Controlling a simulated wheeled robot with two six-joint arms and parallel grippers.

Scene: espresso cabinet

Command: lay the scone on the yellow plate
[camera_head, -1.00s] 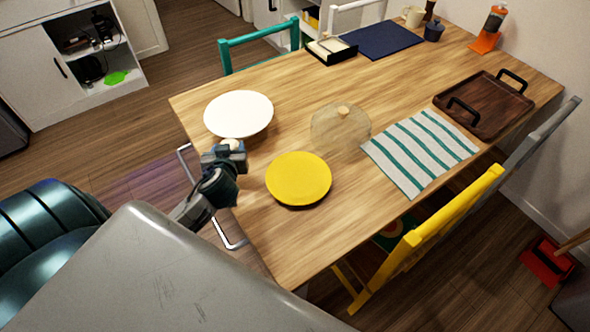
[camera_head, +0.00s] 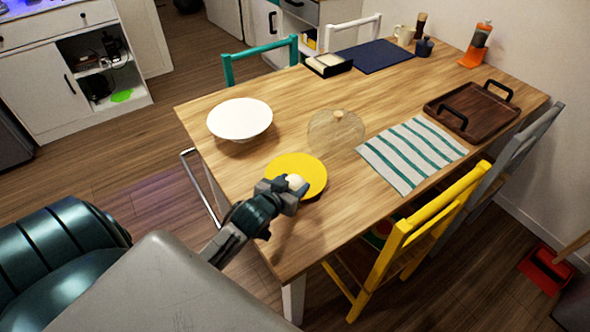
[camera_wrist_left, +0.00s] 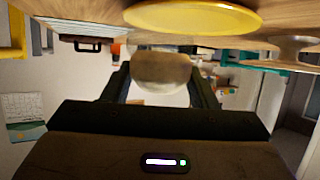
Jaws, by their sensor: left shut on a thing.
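The yellow plate (camera_head: 310,172) lies on the wooden table near its front left edge. My left gripper (camera_head: 291,184) is shut on the pale round scone (camera_head: 296,182), which shows over the near part of the plate in the head view. In the left wrist view the scone (camera_wrist_left: 161,68) sits between the two fingers, and the plate (camera_wrist_left: 192,17) shows apart from it at the top of the picture. The gripper hides the plate's near left rim. My right gripper is not in view.
A white raised plate (camera_head: 240,118) stands to the left and a clear dome (camera_head: 335,130) just behind the yellow plate. A striped cloth (camera_head: 411,154) and a dark tray (camera_head: 472,110) lie to the right. A yellow chair (camera_head: 420,225) stands at the front edge.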

